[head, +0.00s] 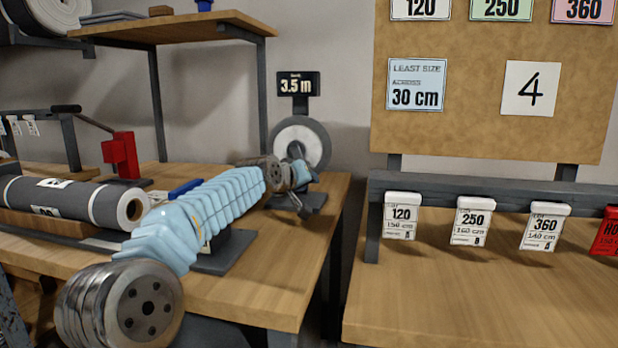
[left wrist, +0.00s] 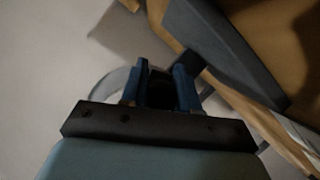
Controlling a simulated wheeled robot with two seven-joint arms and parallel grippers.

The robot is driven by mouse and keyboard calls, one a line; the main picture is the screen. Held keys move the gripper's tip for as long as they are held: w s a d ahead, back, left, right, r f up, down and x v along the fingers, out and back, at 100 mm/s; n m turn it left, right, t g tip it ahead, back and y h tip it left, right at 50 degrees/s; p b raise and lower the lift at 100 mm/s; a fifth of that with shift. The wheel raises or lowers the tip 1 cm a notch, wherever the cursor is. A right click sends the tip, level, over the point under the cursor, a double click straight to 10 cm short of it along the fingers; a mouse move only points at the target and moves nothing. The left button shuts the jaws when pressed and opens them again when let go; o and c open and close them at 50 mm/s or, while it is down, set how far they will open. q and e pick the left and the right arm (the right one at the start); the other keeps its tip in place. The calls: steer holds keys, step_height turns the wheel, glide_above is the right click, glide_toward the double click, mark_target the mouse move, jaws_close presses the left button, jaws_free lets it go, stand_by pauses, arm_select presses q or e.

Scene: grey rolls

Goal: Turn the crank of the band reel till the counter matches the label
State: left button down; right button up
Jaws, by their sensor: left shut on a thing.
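The band reel (head: 310,130) is a pale disc with a grey rim on a dark stand at the back right corner of the left bench. Its counter (head: 298,84) reads 3.5 m on a dark sign above it. A white card label with a 4 (head: 531,88) is on the brown board. My left gripper (head: 297,168) is in front of the reel's disc, at the crank. In the left wrist view its blue fingers (left wrist: 162,82) are closed around a dark piece, the crank handle. The crank is mostly hidden by the gripper. My right gripper is out of view.
A grey roll (head: 80,203) lies on the left bench (head: 270,290), with a red block (head: 122,155) behind it. A rail (head: 480,190) with hanging tags stands on the right bench (head: 450,300). A gap separates the benches.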

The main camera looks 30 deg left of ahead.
arm_select(q)
steer(key=shift+a, duration=0.2)
stand_by(0.3)
steer(key=c, duration=0.8)
jaws_free()
steer(key=shift+c, duration=0.2)
steer(key=b+v, duration=0.1)
steer(key=v, duration=1.2)
steer(key=shift+s+d, duration=0.15)
steer(key=shift+s, duration=0.2)
steer(key=shift+r, duration=0.1)
